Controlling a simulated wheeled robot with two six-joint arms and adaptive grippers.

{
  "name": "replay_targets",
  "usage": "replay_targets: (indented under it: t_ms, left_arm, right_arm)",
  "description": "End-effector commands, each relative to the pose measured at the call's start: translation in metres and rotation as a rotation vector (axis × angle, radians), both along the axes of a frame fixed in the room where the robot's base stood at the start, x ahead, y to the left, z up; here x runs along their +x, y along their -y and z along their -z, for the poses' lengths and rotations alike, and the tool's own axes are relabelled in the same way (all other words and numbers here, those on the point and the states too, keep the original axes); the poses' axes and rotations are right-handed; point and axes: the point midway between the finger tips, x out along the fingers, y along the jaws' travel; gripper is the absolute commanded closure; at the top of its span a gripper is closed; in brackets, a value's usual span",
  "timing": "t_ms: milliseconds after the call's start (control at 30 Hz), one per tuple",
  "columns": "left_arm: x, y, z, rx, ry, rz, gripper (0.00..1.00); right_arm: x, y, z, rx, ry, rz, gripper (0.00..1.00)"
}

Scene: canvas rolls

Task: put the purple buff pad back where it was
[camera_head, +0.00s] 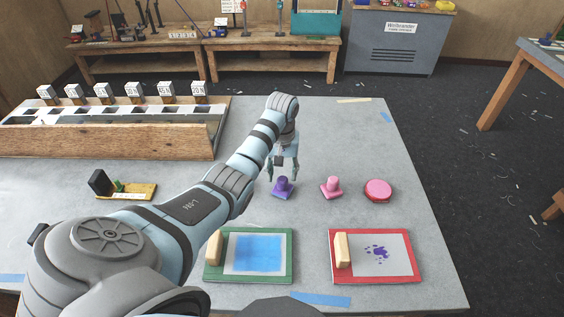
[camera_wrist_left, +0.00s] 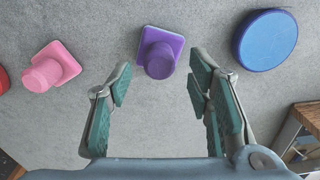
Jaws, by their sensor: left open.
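The purple buff pad (camera_head: 283,188) has a square base and a round knob. It stands on the grey table left of the pink pad. My left gripper (camera_head: 283,176) is open, pointing down at the purple pad, with nothing between its fingers. In the left wrist view the purple pad (camera_wrist_left: 160,52) lies just beyond the open fingertips (camera_wrist_left: 161,76), roughly centred between them. I cannot tell whether a finger touches it. My right gripper is not in view.
A pink square pad (camera_head: 331,187) and a pink-red round pad (camera_head: 378,190) stand to the right. A blue round pad (camera_wrist_left: 265,40) shows in the wrist view. Green-framed (camera_head: 290,240) and red-framed (camera_head: 416,260) boards lie in front, the latter with purple marks. A wooden rack (camera_head: 100,137) stands back left.

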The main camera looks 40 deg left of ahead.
Motion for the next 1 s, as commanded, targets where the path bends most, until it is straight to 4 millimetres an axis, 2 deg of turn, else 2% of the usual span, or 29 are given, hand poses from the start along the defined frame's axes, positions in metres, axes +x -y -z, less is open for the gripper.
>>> replay_targets:
  t_ms: [33, 100, 167, 233, 300, 1000]
  left_arm:
    - [0.001, 0.0, -0.017, 0.001, 0.005, 0.0, 0.53]
    - [0.001, -0.001, -0.037, 0.001, 0.004, 0.0, 0.53]
    - [0.001, -0.001, -0.051, 0.001, 0.004, 0.0, 0.53]
    - [0.0, 0.0, -0.067, 0.001, 0.001, 0.0, 0.53]
    - [0.0, 0.0, -0.076, 0.0, 0.0, 0.0, 0.53]
    - [0.0, 0.0, -0.076, -0.001, -0.001, 0.0, 0.53]
  right_arm:
    - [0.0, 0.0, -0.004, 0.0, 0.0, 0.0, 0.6]
    - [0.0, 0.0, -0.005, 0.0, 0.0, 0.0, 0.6]
    - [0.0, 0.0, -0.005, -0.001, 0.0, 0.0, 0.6]
    - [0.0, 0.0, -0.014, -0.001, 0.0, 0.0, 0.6]
    - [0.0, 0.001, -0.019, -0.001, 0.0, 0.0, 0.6]
    - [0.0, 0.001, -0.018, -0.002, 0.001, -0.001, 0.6]
